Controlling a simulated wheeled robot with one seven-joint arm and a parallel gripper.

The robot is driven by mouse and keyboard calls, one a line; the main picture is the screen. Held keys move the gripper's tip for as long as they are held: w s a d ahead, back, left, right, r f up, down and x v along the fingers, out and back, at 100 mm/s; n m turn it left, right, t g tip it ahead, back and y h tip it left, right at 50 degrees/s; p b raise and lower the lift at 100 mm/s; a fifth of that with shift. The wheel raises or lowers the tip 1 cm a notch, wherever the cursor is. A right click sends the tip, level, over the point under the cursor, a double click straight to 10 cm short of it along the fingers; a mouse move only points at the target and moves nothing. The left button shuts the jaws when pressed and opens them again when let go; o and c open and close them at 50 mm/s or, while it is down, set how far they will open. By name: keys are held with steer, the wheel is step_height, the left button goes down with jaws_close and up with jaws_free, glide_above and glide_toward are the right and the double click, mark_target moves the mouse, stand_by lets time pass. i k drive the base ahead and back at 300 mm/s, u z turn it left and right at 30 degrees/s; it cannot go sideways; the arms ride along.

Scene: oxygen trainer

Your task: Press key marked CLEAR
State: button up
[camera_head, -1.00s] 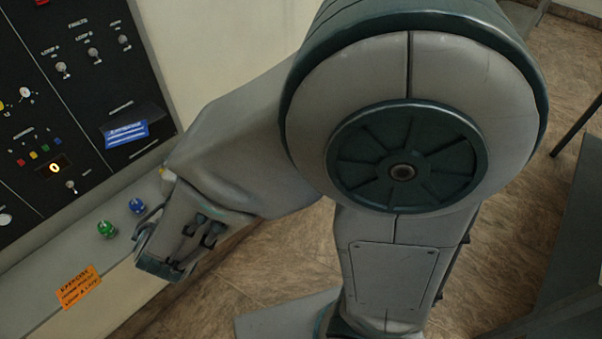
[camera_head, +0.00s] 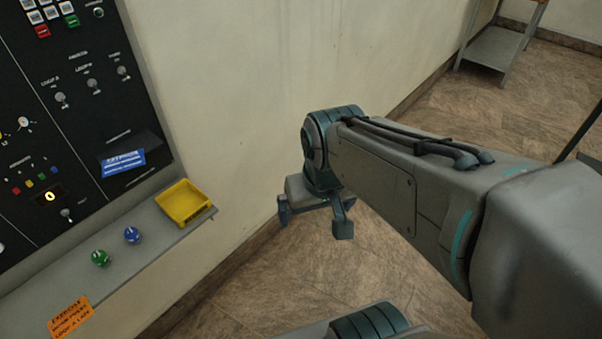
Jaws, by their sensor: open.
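A keypad (camera_head: 50,13) of white keys is at the top left of the black panel, partly cut off by the picture edge. Below the white keys are a red key (camera_head: 42,32) and a green key (camera_head: 72,20). The key labels are too small to read, so I cannot tell which one is marked CLEAR. My gripper (camera_head: 313,220) is open and empty, with its two fingers apart and pointing down. It is well to the right of the panel and lower in the picture than the keypad, in front of the bare wall, touching nothing visible.
The black panel (camera_head: 100,75) carries toggle switches and a blue label (camera_head: 123,163). A ledge (camera_head: 135,260) below holds a yellow tray (camera_head: 184,203), a blue knob (camera_head: 132,235) and a green knob (camera_head: 100,258). A grey shelf (camera_head: 492,50) stands at the back right.

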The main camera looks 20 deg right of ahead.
mark_target(43, 31)
steer(key=u, duration=1.5)
